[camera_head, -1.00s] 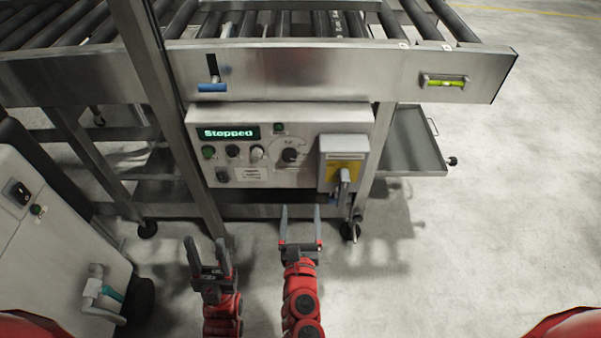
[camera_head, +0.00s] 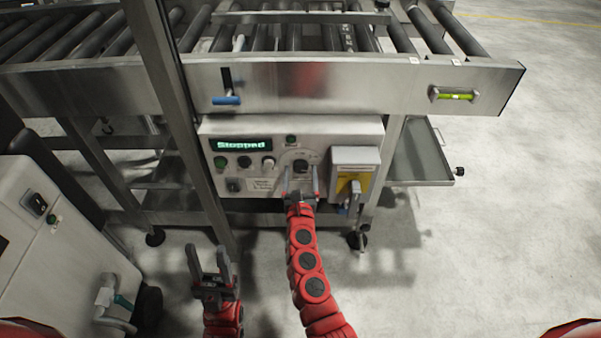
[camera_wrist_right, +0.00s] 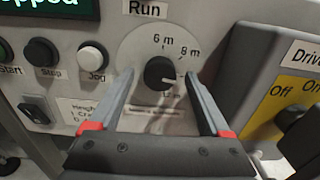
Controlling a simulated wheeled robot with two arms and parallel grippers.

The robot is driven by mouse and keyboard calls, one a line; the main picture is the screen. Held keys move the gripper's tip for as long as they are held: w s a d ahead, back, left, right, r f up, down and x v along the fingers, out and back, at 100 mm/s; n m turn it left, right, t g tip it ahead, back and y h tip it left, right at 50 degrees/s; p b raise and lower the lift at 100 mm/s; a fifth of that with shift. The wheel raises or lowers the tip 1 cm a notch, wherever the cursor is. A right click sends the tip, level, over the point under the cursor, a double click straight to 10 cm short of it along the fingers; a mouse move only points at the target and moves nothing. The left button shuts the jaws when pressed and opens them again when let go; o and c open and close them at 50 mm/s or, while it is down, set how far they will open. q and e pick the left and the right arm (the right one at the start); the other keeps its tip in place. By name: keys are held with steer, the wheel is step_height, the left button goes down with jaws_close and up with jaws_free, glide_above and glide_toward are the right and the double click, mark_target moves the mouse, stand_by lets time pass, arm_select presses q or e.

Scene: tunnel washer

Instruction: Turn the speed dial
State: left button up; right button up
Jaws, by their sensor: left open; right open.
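The speed dial (camera_head: 301,166) is a black round knob on the control panel (camera_head: 375,130). In the right wrist view the dial (camera_wrist_right: 160,73) sits on a pale round scale marked "6 m", "8 m" and "12 m". My right gripper (camera_head: 301,180) is open in front of the panel. In the wrist view its fingers (camera_wrist_right: 158,85) point at the panel on either side of the dial, with the knob between them near the tips; I cannot tell whether they touch it. My left gripper (camera_head: 206,262) is open and empty, low and left, away from the panel.
The display (camera_head: 241,144) reads "Stopped". Start, Stop and Jog (camera_wrist_right: 92,57) buttons lie left of the dial. A grey drive switch box (camera_wrist_right: 245,75) with a yellow plate stands out close to the right finger. A conveyor frame (camera_head: 330,90) is above; open floor lies right.

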steer(key=shift+w, duration=0.25)
jaws_close()
stand_by(0.3)
